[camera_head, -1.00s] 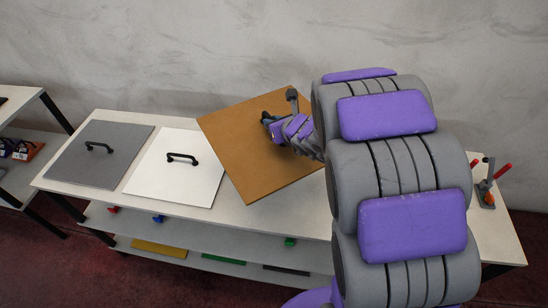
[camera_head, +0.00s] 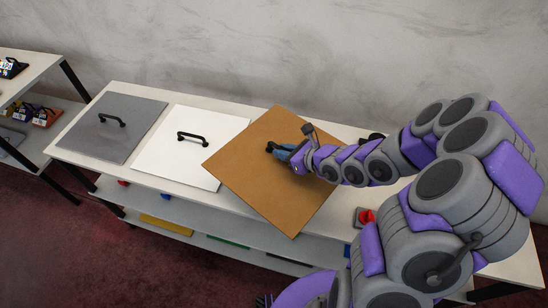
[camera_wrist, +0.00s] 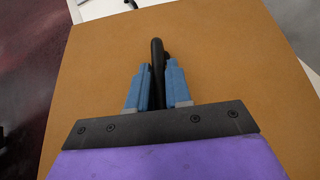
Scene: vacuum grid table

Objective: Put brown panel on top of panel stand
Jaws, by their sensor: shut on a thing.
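The brown panel (camera_head: 250,170) is a flat square board, held over the white table with shelves (camera_head: 350,130), to the right of the white panel. It is turned at an angle to the table, and its near corner passes the front edge in the picture. My gripper (camera_head: 281,151) is shut on the panel's black handle, near the board's middle. In the wrist view, the blue fingers of my gripper (camera_wrist: 157,88) close on both sides of the handle (camera_wrist: 157,55), with the brown panel (camera_wrist: 95,75) filling the background. I cannot tell whether the panel touches the table, or which part is the panel stand.
A grey panel (camera_head: 108,140) and a white panel (camera_head: 190,158), both with black handles, lie on the table's left. A red object (camera_head: 365,216) sits at the right, near my arm. Yellow and green panels lie on the lower shelf. Another shelf (camera_head: 35,62) stands at left.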

